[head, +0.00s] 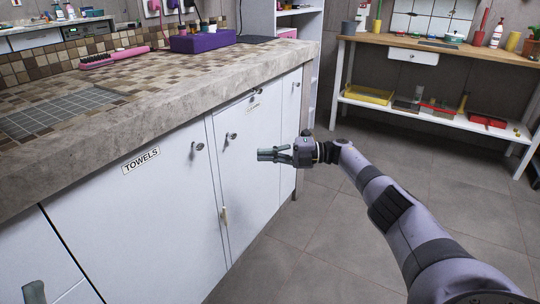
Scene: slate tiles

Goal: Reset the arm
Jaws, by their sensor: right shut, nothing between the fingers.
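My right arm reaches in from the lower right of the head view. Its gripper (268,155) is shut and empty, pointing left in front of the white cabinet doors (245,150) below the counter. It holds nothing, and I cannot tell whether it touches the door behind it. At the bottom left edge a small grey-green piece shows; I cannot tell what it is. My left gripper does not show clearly.
A tiled counter (150,108) with a thick stone edge runs along the left. A purple box (203,42) and a pink brush (113,57) lie on it. A wooden workbench (440,47) stands at the back right. The grey tile floor (300,250) between is clear.

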